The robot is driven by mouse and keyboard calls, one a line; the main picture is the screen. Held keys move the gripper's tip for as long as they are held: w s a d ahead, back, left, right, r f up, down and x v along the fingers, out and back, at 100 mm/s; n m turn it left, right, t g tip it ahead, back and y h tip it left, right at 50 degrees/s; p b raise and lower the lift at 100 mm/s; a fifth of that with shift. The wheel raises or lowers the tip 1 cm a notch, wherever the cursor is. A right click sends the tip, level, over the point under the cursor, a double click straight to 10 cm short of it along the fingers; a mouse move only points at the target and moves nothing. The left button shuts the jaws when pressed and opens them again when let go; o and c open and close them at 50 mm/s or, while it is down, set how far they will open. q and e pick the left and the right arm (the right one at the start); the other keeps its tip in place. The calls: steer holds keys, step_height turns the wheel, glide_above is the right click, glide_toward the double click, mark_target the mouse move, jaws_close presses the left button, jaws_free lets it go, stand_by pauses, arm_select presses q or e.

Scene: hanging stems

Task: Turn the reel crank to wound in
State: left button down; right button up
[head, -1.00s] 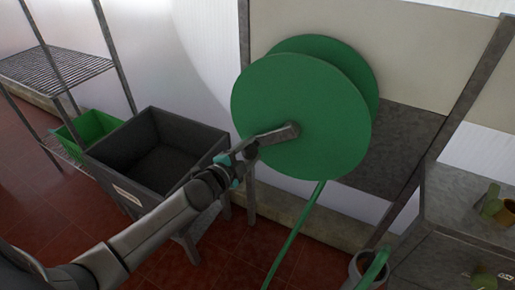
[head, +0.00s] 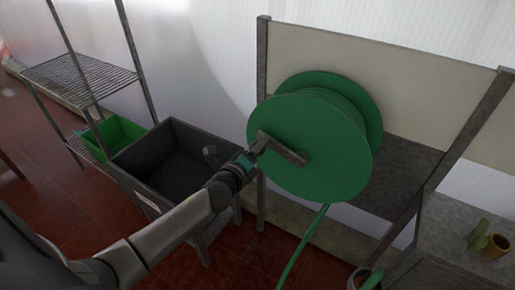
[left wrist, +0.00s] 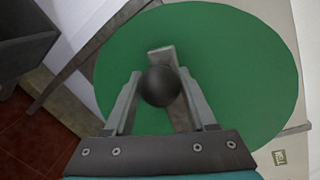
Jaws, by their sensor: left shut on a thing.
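The green hose reel (head: 318,138) stands upright on a post frame at the middle right of the head view. Its grey crank arm (head: 284,150) points from the hub up and to the left. My left gripper (head: 256,146) is at the crank's outer end. In the left wrist view the dark round crank knob (left wrist: 161,86) sits between the two fingers of my left gripper (left wrist: 158,92), which is shut on it. The green hose (head: 304,247) hangs from the reel to the floor. My right gripper is not in view.
A wire shelf (head: 80,78) and a green crate (head: 118,131) are further left. A grey bench (head: 455,232) with a pot (head: 497,246) is at the right.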

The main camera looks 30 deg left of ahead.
arm_select(q)
steer(key=shift+d+r+m+p, duration=0.25)
steer(key=shift+r+m+p, duration=0.15)
steer(key=shift+r, duration=0.2)
steer(key=shift+d+r+m+p, duration=0.25)
steer(key=shift+r+m, duration=0.15)
steer(key=shift+r, duration=0.15)
steer(key=d+r+m+t+y+p, duration=0.1)
steer(key=d+r+m+p, duration=0.3)
steer(key=d+m, duration=0.5)
steer(key=shift+s+d+r+m+t+y+p, duration=0.2)
steer(key=shift+d+r+m+t+y+p, duration=0.35)
steer(key=shift+m, duration=0.85)
steer(key=shift+a+r, duration=0.1)
steer(key=shift+r, duration=0.1)
steer(key=shift+h, duration=0.35)
steer(key=shift+c, duration=1.3)
jaws_free()
